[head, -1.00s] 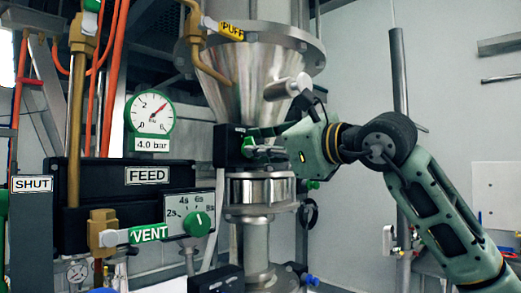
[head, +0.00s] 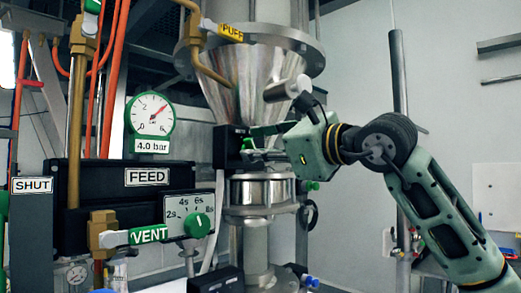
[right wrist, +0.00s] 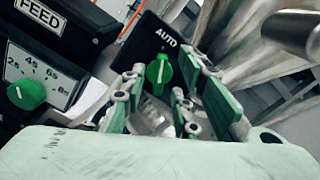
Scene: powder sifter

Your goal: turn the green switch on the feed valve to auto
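The green switch (right wrist: 158,72) sits on a black box (right wrist: 150,40) marked AUTO, in the right wrist view. Its pointer stands roughly upright in that view, with the AUTO word above and slightly right of it. In the head view the black box (head: 226,147) is beside the steel valve body below the cone, and the switch (head: 247,144) shows small at its right. My right gripper (right wrist: 163,78) is open, with one finger on each side of the switch. In the head view the right gripper (head: 260,142) reaches it from the right. Finger contact cannot be told. My left gripper is not in view.
The FEED panel (head: 120,180) stands left, with a pressure gauge (head: 151,114) reading 4.0 bar and a green timer dial (head: 197,225). A VENT valve handle (head: 149,234) juts out below. The steel cone (head: 245,75) is above the gripper.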

